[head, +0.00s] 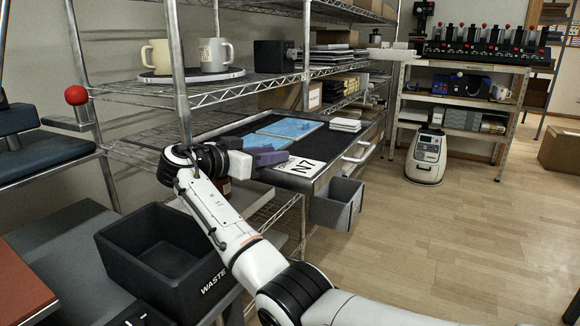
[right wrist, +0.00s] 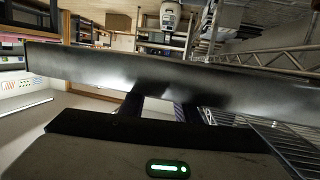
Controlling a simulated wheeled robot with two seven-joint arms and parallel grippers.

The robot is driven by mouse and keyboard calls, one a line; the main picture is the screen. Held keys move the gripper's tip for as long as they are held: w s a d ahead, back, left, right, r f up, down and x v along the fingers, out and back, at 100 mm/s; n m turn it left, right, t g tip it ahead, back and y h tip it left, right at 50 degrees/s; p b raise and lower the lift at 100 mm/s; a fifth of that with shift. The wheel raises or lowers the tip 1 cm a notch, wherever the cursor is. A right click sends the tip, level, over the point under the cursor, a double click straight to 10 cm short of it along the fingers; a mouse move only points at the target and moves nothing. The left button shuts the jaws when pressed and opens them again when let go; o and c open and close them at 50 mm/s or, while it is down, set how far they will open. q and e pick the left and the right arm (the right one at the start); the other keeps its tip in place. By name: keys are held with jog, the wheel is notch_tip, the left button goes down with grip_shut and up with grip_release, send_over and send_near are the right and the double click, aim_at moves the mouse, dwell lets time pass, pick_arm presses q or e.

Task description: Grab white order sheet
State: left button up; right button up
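The white order sheet (head: 297,166), marked N7, lies flat at the near edge of the dark pull-out tray (head: 226,130) on the wire rack. My right gripper (head: 274,151) is at the tray's near left part, its purple fingers just left of the sheet. I cannot tell whether they touch it. In the right wrist view the two fingers (right wrist: 160,108) stand apart with a gap between them, against a long dark panel (right wrist: 70,68) that hides their tips. The sheet cannot be made out there. My left gripper is out of view.
Blue sheets (head: 290,127) and a white stack (head: 346,125) lie farther back on the tray. A grey bin (head: 338,204) hangs below its front. A black waste bin (head: 150,222) stands left of my arm. Mugs (head: 215,52) stand on the shelf above.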

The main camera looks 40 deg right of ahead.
grip_shut()
jog(key=shift+r, duration=0.1)
